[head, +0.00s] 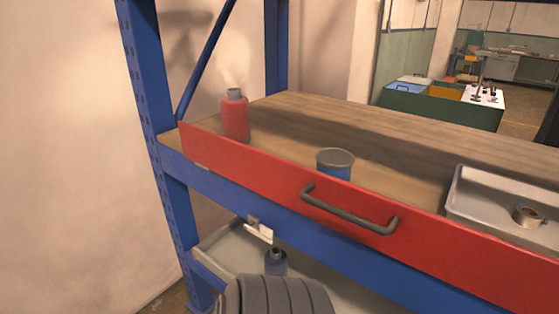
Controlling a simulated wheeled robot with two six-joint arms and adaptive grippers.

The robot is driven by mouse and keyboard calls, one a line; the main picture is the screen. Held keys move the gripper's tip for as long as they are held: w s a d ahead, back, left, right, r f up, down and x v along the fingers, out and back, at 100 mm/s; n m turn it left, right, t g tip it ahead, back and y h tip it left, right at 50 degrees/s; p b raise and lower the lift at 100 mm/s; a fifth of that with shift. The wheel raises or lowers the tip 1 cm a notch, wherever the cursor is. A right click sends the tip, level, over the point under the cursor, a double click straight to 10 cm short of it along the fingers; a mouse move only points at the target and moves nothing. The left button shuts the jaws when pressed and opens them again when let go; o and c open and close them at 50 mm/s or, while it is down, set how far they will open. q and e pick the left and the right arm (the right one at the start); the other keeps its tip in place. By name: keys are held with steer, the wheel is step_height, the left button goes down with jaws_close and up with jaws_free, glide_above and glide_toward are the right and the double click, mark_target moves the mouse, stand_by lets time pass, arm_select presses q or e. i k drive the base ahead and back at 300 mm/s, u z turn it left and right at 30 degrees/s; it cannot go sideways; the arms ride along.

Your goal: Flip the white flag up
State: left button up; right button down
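A small white plate that looks like the white flag (259,233) sits at a grey bracket on the blue shelf beam (290,231). It hangs low on the beam, slightly tilted, below the red front panel (250,180). Its exact hinge is too small to make out. Neither of my grippers shows in the head view, so nothing is seen touching the flag.
The red panel has a dark handle (348,211). Behind it are a red bottle (235,118), a blue can (335,165) and a metal tray (457,208). A dark bottle (276,263) and ribbed grey object (275,296) are below the flag.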

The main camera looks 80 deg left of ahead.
mark_target(266, 234)
steer(key=u, duration=2.9)
steer(key=k, duration=0.5)
steer(key=u, duration=0.9)
steer(key=i, duration=0.9)
steer(key=z, duration=2.3)
